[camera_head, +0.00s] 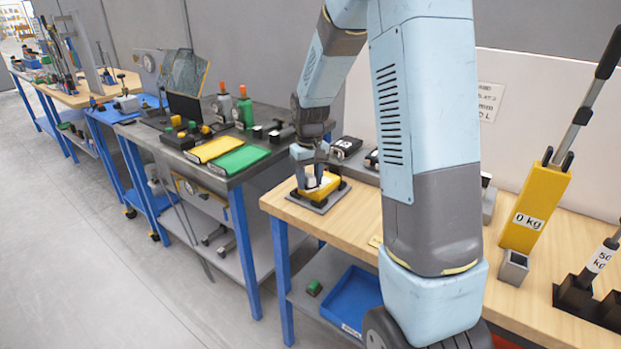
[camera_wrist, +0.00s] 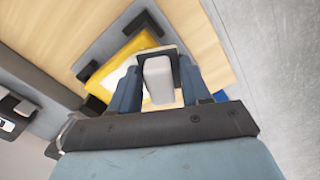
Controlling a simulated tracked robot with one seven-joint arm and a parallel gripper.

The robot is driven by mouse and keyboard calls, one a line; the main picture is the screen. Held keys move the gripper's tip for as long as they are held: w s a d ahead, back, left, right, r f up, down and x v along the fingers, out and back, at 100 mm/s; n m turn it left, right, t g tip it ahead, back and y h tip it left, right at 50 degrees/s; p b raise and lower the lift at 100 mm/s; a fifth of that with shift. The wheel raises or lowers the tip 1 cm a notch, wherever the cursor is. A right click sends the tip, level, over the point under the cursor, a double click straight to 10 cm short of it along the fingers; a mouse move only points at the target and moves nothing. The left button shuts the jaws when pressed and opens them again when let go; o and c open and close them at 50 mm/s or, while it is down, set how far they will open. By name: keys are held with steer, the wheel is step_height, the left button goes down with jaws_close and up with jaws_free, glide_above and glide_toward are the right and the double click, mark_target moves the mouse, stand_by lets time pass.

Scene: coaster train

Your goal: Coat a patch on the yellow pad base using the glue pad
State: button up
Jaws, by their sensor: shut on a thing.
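The yellow pad base (camera_head: 311,194) sits on a grey plate with black corner brackets (camera_head: 325,206), near the left end of the wooden bench. It also shows in the wrist view (camera_wrist: 122,58), with a white area on its top. My gripper (camera_head: 314,172) is directly over it, pointing down. In the wrist view my gripper (camera_wrist: 157,82) is shut on a light grey block with a dark edge, which I take to be the glue pad (camera_wrist: 157,80). The pad is at or just above the base's top; I cannot tell whether they touch. The fingers and pad hide part of the base.
Black blocks (camera_head: 345,147) lie behind the base. A yellow 0 kg lever device (camera_head: 535,205) and a small grey holder (camera_head: 513,268) stand to the right. A dark bench to the left holds yellow (camera_head: 212,149) and green (camera_head: 239,160) pads. A blue tray (camera_head: 352,300) lies below.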

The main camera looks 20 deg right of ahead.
steer(key=shift+r, duration=3)
steer(key=shift+r, duration=0.1)
steer(key=shift+r, duration=1.45)
